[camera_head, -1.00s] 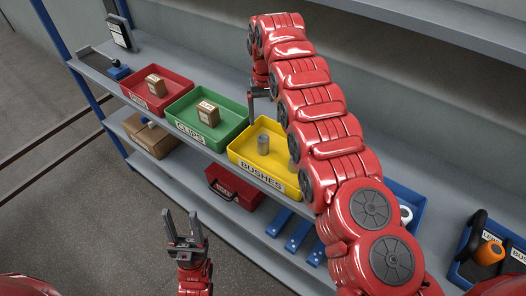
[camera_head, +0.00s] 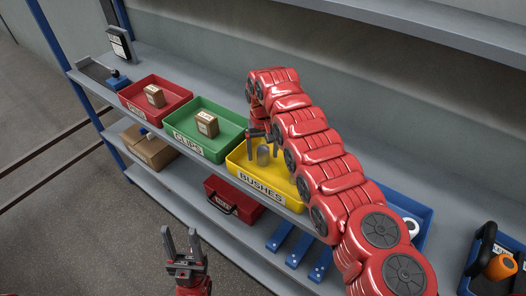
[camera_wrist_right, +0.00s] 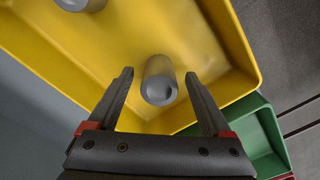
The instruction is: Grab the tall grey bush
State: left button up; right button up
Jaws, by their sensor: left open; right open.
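The yellow bin marked BUSHES (camera_head: 236,165) stands on the shelf. A grey cylindrical bush (camera_head: 263,155) stands in it; the right wrist view shows its hollow end (camera_wrist_right: 160,82). A second grey bush (camera_wrist_right: 80,3) is cut off at the top of that view; my right arm hides it in the head view. I cannot tell for sure which is taller. My right gripper (camera_wrist_right: 159,75) is open, with its fingers on either side of the first bush, apart from it. My left gripper (camera_head: 181,238) is open and empty, out in front of the shelf.
A green CLIPS bin (camera_head: 183,123) and a red bin (camera_head: 135,91), each with a small box, stand left of the yellow bin. A blue bin (camera_head: 424,213) is to the right, partly behind my arm. A red toolbox (camera_head: 222,203) sits on the lower shelf.

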jog(key=shift+f, duration=0.65)
grip_shut()
